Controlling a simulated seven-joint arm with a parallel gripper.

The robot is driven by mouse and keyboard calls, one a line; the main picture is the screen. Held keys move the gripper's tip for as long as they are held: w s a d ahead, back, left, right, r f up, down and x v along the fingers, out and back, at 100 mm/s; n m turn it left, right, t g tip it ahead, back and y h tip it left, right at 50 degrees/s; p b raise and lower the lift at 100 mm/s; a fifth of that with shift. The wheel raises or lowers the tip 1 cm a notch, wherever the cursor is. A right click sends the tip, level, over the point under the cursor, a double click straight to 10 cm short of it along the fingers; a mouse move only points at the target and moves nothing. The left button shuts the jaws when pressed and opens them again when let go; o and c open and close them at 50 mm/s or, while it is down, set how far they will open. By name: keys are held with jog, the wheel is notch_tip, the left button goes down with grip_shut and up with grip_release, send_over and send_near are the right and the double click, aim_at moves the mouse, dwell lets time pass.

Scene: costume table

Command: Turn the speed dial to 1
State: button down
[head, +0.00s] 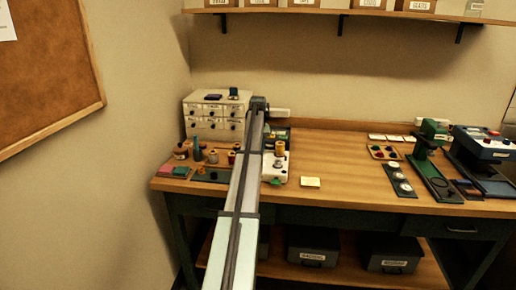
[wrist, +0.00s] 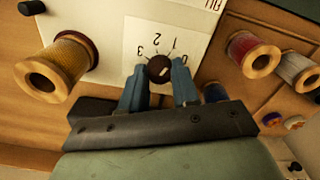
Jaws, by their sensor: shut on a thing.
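The speed dial (wrist: 158,67) is a small dark round knob on a white panel (wrist: 112,22) in the wrist view. The numbers 0, 1, 2 and 3 are printed in an arc beside it. A small pale mark shows on the knob, but which number it points to is hard to tell. My gripper (wrist: 160,75) has its two blue fingers on either side of the knob, shut on it. In the head view my arm reaches to the white machine (head: 282,113) at the table's back, and hides the dial.
Thread spools stand beside the panel, a yellow one (wrist: 68,62) at left and a red one (wrist: 252,54) at right. In the head view a white drawer cabinet (head: 205,131) stands left of my arm. The middle of the table (head: 345,165) is mostly clear.

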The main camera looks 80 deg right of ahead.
jog(key=c, duration=0.8)
grip_release()
notch_tip(320, 180, up, 14)
jog(key=shift+f, duration=0.1)
dwell(0.6)
